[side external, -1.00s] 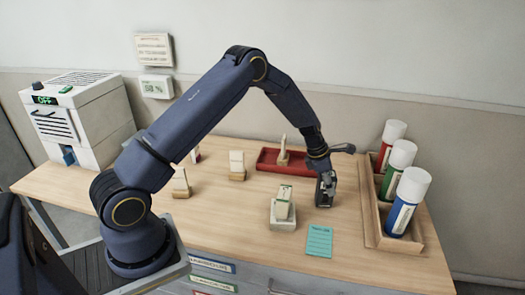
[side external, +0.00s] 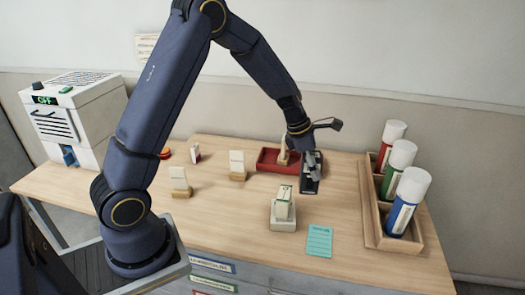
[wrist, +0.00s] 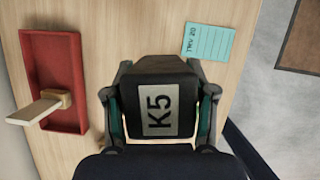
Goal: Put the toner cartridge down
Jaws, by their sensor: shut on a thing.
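In the side view the cartridge hangs upright below the gripper, just right of the red tray (side external: 265,165). It seems to be above the table, but the gap under it is hard to judge. The gripper covers part of its upper end.
The red tray, also in the wrist view (wrist: 50,48), holds a pale upright piece on a wooden base. A white block on a stand (side external: 283,212) and a teal note (side external: 319,240) lie nearer. A wooden rack (side external: 372,228) with capped bottles stands right. A white machine (side external: 70,120) stands left.

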